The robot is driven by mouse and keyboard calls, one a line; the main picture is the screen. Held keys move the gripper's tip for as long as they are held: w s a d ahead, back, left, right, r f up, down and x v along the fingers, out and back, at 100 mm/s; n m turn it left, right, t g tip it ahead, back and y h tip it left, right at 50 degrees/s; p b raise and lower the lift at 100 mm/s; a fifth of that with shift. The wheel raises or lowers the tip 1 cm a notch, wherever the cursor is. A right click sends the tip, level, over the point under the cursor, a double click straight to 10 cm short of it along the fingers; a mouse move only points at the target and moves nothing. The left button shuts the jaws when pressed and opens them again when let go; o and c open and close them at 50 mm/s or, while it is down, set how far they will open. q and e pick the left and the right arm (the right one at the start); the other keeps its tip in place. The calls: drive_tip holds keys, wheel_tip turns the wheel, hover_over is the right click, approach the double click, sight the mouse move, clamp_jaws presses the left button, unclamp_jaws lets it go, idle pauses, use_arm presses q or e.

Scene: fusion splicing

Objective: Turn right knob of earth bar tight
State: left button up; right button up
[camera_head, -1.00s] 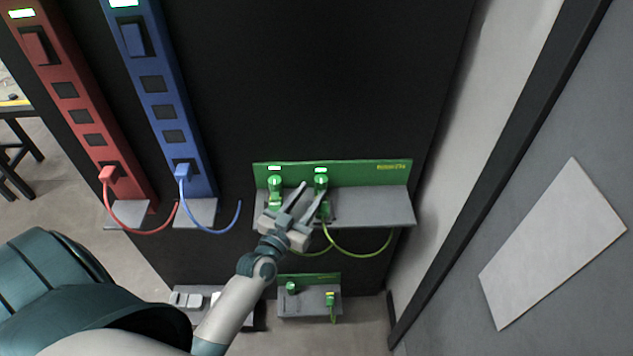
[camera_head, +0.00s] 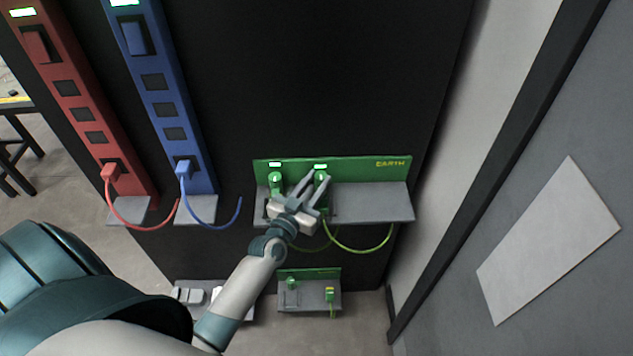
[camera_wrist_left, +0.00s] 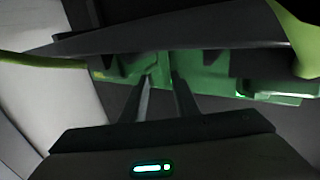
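The earth bar (camera_head: 362,169) is a green panel marked EARTH above a grey shelf, at the middle of the head view. Its right knob (camera_head: 321,177) is green and sits under a lit label. The left knob (camera_head: 275,180) is beside it. My left gripper (camera_head: 318,176) has its two fingers apart, with the tips at either side of the right knob. Whether they touch it I cannot tell. In the left wrist view the fingers (camera_wrist_left: 163,77) reach toward green parts, and a dark shelf edge hides some of them. My right gripper is not in view.
A yellow-green cable (camera_head: 358,249) loops below the grey shelf (camera_head: 375,204). A smaller green unit (camera_head: 310,275) stands lower down. A red bar (camera_head: 80,110) and a blue bar (camera_head: 163,95) with plugged cables are on the left. The dark panel above the earth bar is clear.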

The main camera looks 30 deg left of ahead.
use_arm(q)
drive_tip(key=shift+a+m+h+b, duration=0.1)
drive_tip(key=shift+m+h+b, duration=0.3)
drive_tip(key=shift+h+b, duration=0.3)
drive_tip(key=o, duration=0.8)
drive_tip(key=shift+s, duration=0.15)
drive_tip(key=shift+s+f, duration=0.1)
drive_tip(key=shift+s, duration=0.55)
drive_tip(key=shift+s+a+b, duration=0.15)
drive_tip(key=shift+s+b, duration=0.65)
drive_tip(key=shift+s, duration=1.85)
drive_tip(key=shift+s+a+b, duration=0.15)
drive_tip(key=shift+s+b, duration=0.6)
drive_tip(key=shift+s, duration=1.85)
drive_tip(key=shift+s+a+b, duration=0.15)
drive_tip(key=shift+s+b, duration=0.65)
drive_tip(key=shift+s, duration=1.85)
